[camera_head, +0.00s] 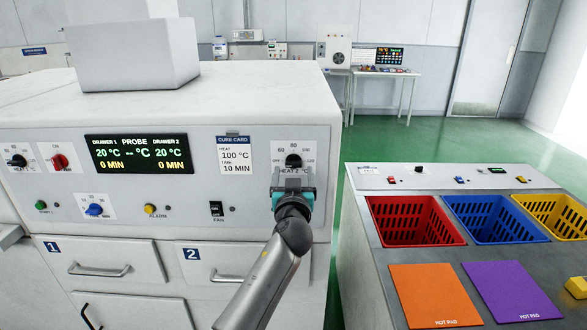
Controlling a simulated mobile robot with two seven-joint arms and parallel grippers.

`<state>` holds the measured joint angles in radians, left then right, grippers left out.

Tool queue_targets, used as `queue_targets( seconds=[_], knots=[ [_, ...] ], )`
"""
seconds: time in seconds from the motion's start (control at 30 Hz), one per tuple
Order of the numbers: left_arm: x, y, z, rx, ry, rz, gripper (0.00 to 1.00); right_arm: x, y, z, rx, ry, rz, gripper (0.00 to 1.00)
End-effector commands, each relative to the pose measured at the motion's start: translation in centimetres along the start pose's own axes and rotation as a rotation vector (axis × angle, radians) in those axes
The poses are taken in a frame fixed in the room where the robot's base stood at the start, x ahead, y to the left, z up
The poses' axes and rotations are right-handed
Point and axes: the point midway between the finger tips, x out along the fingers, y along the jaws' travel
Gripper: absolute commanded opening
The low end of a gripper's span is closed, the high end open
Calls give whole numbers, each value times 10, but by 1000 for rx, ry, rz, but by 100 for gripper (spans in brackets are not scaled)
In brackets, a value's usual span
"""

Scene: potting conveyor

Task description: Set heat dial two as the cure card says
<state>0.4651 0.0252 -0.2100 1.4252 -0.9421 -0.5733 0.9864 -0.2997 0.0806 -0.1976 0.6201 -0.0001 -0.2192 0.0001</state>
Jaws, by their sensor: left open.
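Heat dial two (293,160) is a black knob on a white plate, at the right end of the oven's front panel. Its scale shows 60, 80 and 100, with more marks lower down. The gripper hides its lower part, and I cannot read its pointer. The cure card (236,156) to its left reads heat 100 °C and time 10 min. My left gripper (293,176) is open and right at the dial, over the "HEAT 2" label. I cannot tell whether its fingers touch the knob. My right gripper is not in view.
The display (138,153) reads 20 °C for both drawers and 0 min. Other controls on the panel are a red knob (60,162), a blue knob (94,210) and the fan switch (216,208). A bench with red (415,245), blue and yellow baskets stands at right.

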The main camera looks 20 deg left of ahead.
Motion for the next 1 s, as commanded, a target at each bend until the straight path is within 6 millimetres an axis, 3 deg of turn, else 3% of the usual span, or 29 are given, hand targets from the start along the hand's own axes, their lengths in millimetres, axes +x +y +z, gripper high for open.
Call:
queue_targets(
  seconds=[0.3,0.7,1.0],
  knots=[
    [25,0,0,2,0,-1,82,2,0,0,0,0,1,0],
    [29,0,0,0,0,0,82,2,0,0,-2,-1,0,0],
    [29,0,0,0,0,0,49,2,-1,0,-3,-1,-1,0]
  ],
)
